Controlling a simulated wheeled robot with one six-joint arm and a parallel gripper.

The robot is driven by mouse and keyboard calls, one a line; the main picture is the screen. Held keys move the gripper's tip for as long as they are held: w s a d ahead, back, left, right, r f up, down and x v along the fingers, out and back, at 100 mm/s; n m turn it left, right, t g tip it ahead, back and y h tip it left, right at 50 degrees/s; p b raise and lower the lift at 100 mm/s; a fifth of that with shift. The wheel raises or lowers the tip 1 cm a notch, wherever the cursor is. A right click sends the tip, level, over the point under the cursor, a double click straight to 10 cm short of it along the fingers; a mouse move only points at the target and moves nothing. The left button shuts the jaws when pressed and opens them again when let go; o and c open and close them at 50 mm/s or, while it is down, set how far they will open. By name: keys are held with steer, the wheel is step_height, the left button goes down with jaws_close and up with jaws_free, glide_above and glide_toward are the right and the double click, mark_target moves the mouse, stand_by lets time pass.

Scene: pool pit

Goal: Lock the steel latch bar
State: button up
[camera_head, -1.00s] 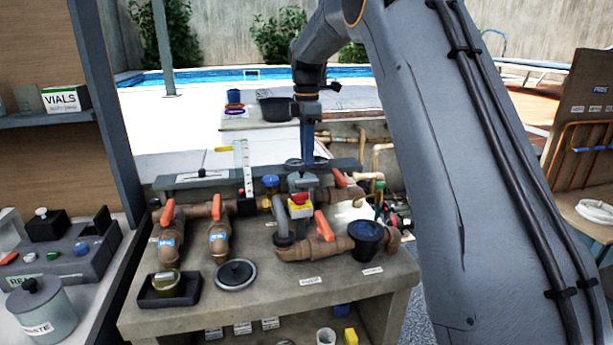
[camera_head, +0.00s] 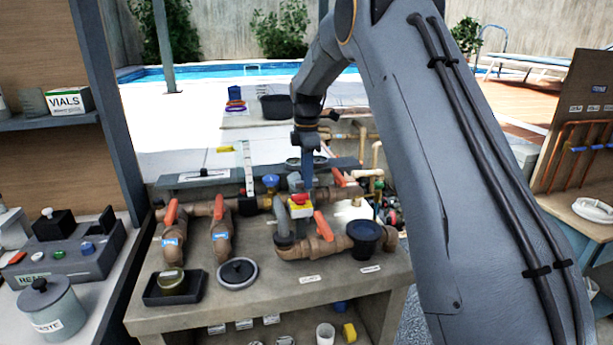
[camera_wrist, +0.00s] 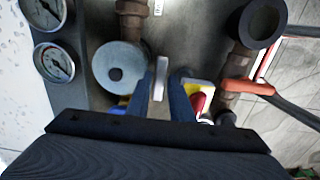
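In the wrist view, a narrow pale grey metal bar (camera_wrist: 159,78), seemingly the steel latch bar, stands between my two blue fingers. My gripper (camera_wrist: 162,80) is open, with a gap beside the bar; contact is unclear. In the head view, my gripper (camera_head: 307,182) points straight down at the pipework, just behind a yellow block with a red top (camera_head: 299,204). This block also shows beside the right finger in the wrist view (camera_wrist: 199,91). The bar is largely hidden by the gripper and block in the head view.
Brown pipes with orange-red handles (camera_head: 323,226) crowd the bench (camera_head: 262,292). Two round gauges (camera_wrist: 53,62) and a grey round part (camera_wrist: 119,68) lie left of my fingers in the wrist view. A shelf post (camera_head: 108,110) rises at left.

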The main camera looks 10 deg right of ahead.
jaws_close()
steer(key=shift+m, duration=0.3)
steer(key=m, duration=0.3)
steer(key=shift+b, duration=0.3)
steer(key=m, duration=0.5)
steer(key=shift+r, duration=0.1)
steer(key=m, duration=0.4)
steer(key=shift+w+b, duration=0.1)
steer(key=shift+b, duration=0.25)
steer(key=m, duration=0.5)
steer(key=shift+m, duration=0.3)
